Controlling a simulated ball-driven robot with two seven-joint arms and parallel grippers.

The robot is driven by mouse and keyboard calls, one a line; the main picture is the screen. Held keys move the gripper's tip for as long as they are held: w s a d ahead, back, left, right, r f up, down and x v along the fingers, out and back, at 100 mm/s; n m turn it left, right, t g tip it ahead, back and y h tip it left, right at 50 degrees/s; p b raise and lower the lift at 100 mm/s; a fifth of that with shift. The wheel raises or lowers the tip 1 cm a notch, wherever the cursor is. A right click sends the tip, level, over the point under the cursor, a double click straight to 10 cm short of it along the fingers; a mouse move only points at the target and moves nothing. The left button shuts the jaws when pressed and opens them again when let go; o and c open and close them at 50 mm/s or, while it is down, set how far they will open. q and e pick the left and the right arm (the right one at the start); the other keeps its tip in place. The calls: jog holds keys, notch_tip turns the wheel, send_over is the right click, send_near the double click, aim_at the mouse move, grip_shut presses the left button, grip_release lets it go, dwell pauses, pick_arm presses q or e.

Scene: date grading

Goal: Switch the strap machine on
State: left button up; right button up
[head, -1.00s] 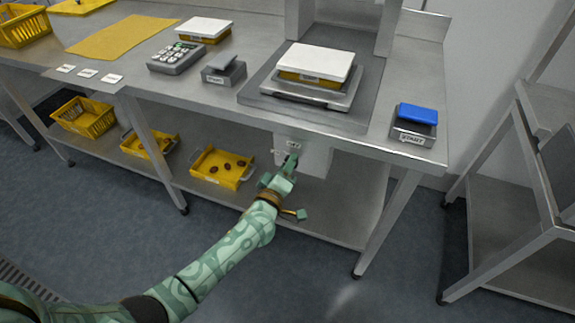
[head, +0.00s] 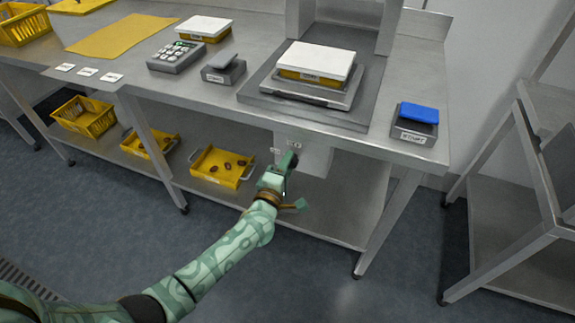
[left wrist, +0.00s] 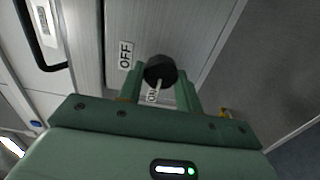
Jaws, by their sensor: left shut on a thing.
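The strap machine (head: 252,94) stands on the steel bench, with a grey plate and an upright frame. Its grey switch box (head: 318,158) hangs below the bench's front edge. In the left wrist view a dark round knob (left wrist: 160,70) sits between the fingers of my left gripper (left wrist: 160,85), which is shut on it. The knob's white pointer line points down at the partly hidden ON label (left wrist: 152,97). The OFF label (left wrist: 126,56) is to the upper left. In the head view my left gripper (head: 288,170) is at the box and hides the knob. My right gripper is not in view.
A white-topped yellow tray (head: 318,60) sits on the machine. A blue-topped box (head: 414,132) stands at the bench's right end. A lower shelf (head: 335,215) with yellow trays (head: 222,168) lies beneath. A steel rack (head: 520,245) stands to the right.

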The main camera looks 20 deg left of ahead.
pick_arm(q)
jog(key=shift+f, duration=0.1)
jog(key=o, duration=1)
jog(key=s+p, duration=0.1)
jog(key=s, duration=0.4)
jog(key=s+p, duration=0.1)
jog(key=s, duration=0.5)
jog(key=s+p, duration=0.2)
jog(key=s, duration=0.3)
jog(key=shift+s+a, duration=0.2)
jog(key=shift+a, duration=0.1)
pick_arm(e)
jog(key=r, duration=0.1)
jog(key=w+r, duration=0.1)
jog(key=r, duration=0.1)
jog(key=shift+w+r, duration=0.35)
